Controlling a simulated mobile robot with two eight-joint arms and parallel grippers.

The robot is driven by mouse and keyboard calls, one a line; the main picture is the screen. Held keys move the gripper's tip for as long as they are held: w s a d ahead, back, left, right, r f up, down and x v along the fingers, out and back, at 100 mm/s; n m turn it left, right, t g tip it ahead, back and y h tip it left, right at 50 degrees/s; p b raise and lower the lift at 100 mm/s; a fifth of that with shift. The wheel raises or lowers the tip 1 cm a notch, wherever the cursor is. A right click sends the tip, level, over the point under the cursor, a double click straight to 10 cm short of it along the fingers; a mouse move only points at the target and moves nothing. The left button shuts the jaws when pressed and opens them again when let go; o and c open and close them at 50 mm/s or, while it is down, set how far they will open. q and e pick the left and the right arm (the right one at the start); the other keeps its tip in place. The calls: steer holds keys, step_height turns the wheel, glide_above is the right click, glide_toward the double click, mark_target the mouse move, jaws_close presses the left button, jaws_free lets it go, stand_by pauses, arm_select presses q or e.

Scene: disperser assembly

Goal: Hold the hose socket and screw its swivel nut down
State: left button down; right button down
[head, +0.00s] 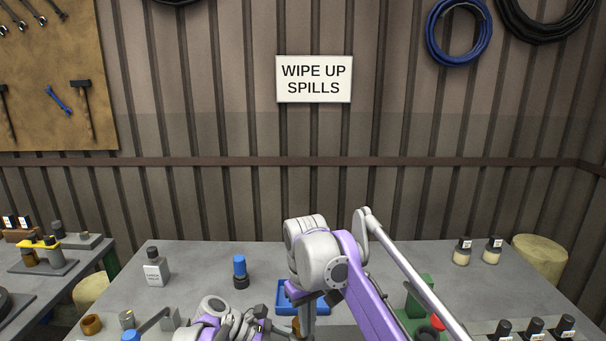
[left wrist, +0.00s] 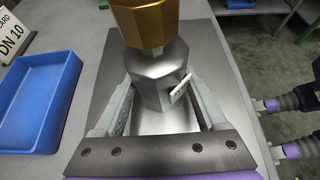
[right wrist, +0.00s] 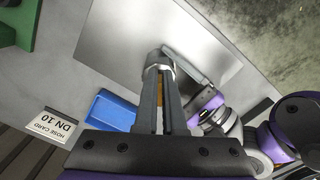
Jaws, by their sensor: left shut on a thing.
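The hose socket (left wrist: 160,92) is a grey faceted piece with a small white tag, low in the left wrist view. My left gripper (left wrist: 158,100) is shut on it, one finger on each side. The brass-coloured swivel nut (left wrist: 147,22) sits on top of it, its upper part cut off by the frame. My right gripper (right wrist: 162,85) comes from above, its two fingers close together around the line of the socket and nut. A sliver of brass shows between them. Whether they grip the nut is hidden. In the head view my right arm covers much of this spot.
A blue tray (left wrist: 35,100) lies beside the work, near a DN 10 hose card (right wrist: 55,125). A metal plate (right wrist: 190,35) lies below.

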arm_select(q)
steer(key=shift+s+d, duration=0.25)
arm_select(e)
steer(key=shift+a+f, duration=0.1)
steer(key=shift+a, duration=0.2)
steer(key=shift+s, duration=0.1)
arm_select(q)
steer(key=shift+w+a, duration=0.15)
steer(key=shift+w, duration=0.05)
arm_select(e)
step_height(320, 180, up, 6)
steer(key=shift+s+d, duration=0.25)
steer(key=shift+d, duration=0.05)
